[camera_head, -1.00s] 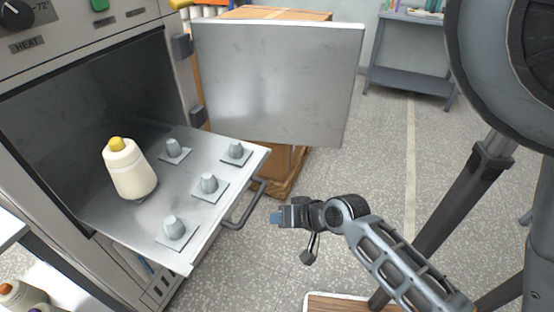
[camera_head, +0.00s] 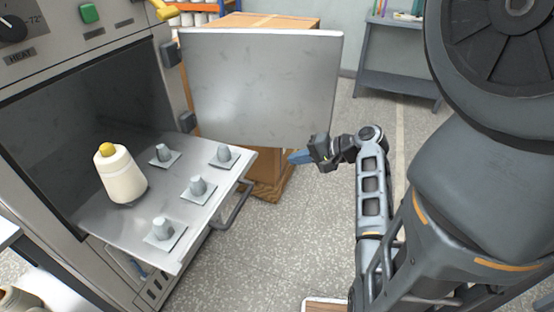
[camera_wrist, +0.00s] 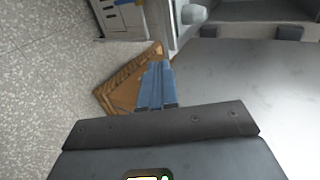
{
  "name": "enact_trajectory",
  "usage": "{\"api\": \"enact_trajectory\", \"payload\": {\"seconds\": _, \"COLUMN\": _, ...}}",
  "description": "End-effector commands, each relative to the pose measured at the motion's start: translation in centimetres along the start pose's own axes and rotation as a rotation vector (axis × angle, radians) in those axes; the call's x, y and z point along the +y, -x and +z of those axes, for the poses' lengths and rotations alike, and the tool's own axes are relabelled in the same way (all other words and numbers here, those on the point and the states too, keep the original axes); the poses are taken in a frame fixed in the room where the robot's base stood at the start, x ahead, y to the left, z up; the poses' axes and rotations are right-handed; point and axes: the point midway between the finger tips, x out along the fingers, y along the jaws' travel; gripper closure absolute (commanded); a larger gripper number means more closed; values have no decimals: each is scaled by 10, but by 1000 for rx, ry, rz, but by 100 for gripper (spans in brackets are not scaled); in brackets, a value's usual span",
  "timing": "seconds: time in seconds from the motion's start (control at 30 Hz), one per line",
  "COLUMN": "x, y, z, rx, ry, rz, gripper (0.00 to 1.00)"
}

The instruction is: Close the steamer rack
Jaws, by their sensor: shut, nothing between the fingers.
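The steamer rack (camera_head: 145,215) is a flat metal tray pulled out of the dark steamer opening. It carries several grey pegs, and a cream bobbin with a yellow top (camera_head: 121,175) stands at its left. A grey bar handle (camera_head: 233,208) is on its right front edge. The steamer door (camera_head: 262,85) is swung open behind the rack; it also fills the right of the wrist view (camera_wrist: 265,85). My gripper (camera_head: 291,158) is shut and empty, right of the rack and near the door's lower right corner. Its blue fingers (camera_wrist: 157,75) show close together in the wrist view.
A cardboard box (camera_head: 268,180) on a pallet stands behind and below the door. A grey shelf table (camera_head: 398,80) is at the back. Speckled floor (camera_head: 285,240) is open between the rack and my arm.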

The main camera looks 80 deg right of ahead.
Motion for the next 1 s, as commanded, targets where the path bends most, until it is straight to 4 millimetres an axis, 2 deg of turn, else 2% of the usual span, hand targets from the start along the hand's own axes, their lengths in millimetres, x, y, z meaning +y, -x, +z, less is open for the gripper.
{"api": "enact_trajectory", "payload": {"seconds": 0.53, "x": -2, "y": -99, "z": 1, "rx": -2, "ry": 4, "rz": 2, "gripper": 100}}
{"api": "enact_trajectory", "payload": {"seconds": 0.8, "x": -18, "y": -124, "z": 1, "rx": 0, "ry": 4, "rz": 2, "gripper": 100}}
{"api": "enact_trajectory", "payload": {"seconds": 1.0, "x": -19, "y": -129, "z": 1, "rx": 0, "ry": 3, "rz": 3, "gripper": 100}}
